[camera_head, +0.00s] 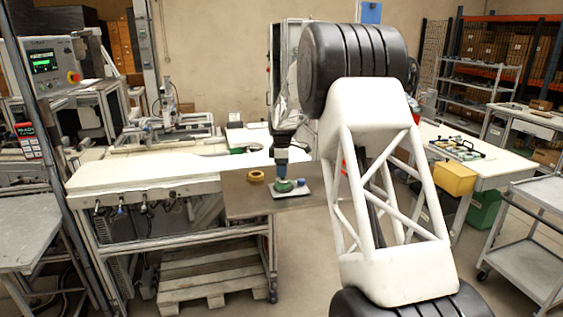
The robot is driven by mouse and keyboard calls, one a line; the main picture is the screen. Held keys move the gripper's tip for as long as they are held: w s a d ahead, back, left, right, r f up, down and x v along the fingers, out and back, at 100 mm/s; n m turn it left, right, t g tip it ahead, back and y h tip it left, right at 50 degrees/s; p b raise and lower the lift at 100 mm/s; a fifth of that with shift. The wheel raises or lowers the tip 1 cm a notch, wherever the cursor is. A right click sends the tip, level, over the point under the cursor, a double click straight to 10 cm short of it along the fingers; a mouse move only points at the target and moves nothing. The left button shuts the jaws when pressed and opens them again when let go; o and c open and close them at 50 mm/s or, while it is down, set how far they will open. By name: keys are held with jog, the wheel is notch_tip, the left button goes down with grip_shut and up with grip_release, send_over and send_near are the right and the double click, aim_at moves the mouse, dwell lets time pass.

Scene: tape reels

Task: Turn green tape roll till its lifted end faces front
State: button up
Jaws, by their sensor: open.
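The green tape roll (284,186) is small in the head view and lies on a light grey plate (297,194) on the brown table section. My gripper (282,175) points down directly above the green roll, at or very close to its top. I cannot tell whether the fingers touch it. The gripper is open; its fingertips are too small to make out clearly. The roll's lifted end cannot be made out at this size.
A small blue object (301,182) sits on the plate, right of the green roll. A long white bench (140,172) extends to the left. My white arm link fills the right foreground.

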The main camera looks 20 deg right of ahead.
jog(key=shift+f, duration=1.3)
jog(key=shift+c, duration=0.2)
jog(key=c, duration=1.1)
jog(key=shift+o, duration=0.2)
jog(key=shift+n, duration=2.2)
jog(key=n, duration=0.5)
jog(key=o, duration=1.1)
